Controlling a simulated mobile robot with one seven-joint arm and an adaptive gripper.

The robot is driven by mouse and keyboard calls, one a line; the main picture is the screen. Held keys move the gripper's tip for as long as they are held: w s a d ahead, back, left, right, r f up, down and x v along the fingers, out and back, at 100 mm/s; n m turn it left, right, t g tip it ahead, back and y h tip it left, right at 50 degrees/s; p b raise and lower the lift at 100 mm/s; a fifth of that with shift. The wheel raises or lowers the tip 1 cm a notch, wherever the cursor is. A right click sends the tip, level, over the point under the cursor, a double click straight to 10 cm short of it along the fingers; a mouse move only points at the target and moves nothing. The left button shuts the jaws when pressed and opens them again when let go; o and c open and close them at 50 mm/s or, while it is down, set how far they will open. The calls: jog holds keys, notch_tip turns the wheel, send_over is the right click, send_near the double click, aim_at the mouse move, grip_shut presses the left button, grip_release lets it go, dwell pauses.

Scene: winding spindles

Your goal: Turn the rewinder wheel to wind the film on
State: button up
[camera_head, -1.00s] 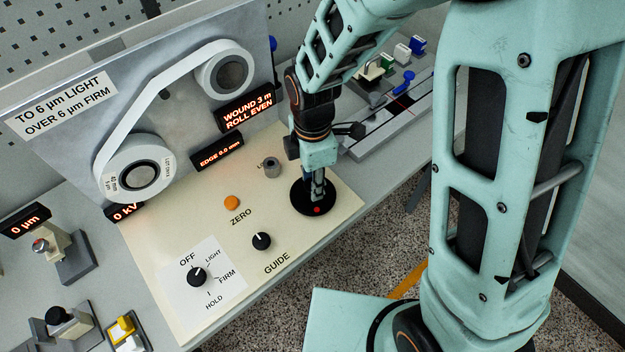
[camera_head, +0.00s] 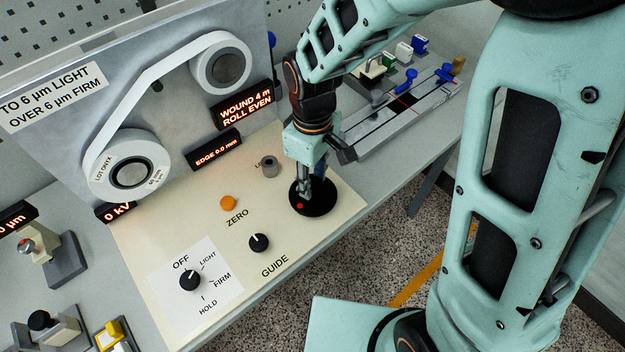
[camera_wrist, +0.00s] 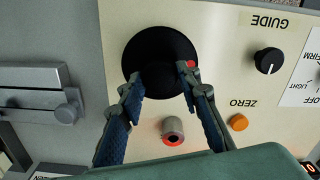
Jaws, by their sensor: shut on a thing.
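The rewinder wheel (camera_head: 322,203) is a black disc with a red dot, at the right end of the cream panel. My gripper (camera_head: 305,192) points down onto it. In the wrist view, the fingers (camera_wrist: 163,90) straddle a dark raised part at the middle of the wheel (camera_wrist: 150,48) and are shut on it; the grip itself is dark and partly hidden. The red dot shows beside one fingertip. White film runs from the lower left roll (camera_head: 108,178) to the upper roll (camera_head: 198,75). A display (camera_head: 245,106) reads "WOUND 4 m ROLL EVEN".
On the panel are a HOLD/LIGHT/FIRM/OFF knob (camera_head: 190,280), a GUIDE knob (camera_head: 259,243), an orange ZERO button (camera_head: 228,203) and a grey post (camera_head: 269,167) close to my gripper. A slide rail (camera_head: 395,118) lies behind. The EDGE display (camera_head: 214,149) reads 0.0 mm.

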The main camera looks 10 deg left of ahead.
aim_at(313, 183)
jog(key=m+b, duration=0.1)
jog(key=m, duration=0.2)
jog(key=shift+m, duration=0.4)
jog(key=shift+m+b, duration=0.55)
jog(key=shift+m, duration=1.35)
jog(key=o, duration=1.2)
jog(key=shift+c, duration=0.2)
notch_tip(313, 183, up, 12)
